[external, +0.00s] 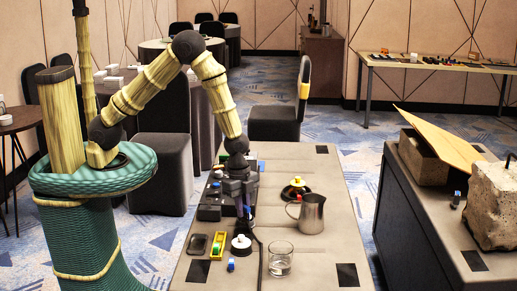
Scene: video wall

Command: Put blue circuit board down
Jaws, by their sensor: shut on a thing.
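My gripper (243,212) points straight down over the left side of the near table (313,258), just behind a white-topped round object. It is shut on the blue circuit board (246,212), of which only a small bluish bit shows between the dark fingers. The rest of the board is hidden or too small to make out. I cannot tell whether its lower edge touches the table or the dark things around it.
A metal pitcher (311,214) and a glass (280,259) stand right of my gripper. A yellow tray (218,246), a dark phone-like device (197,244), a white-topped round object (241,245) and a small blue block (231,265) lie in front.

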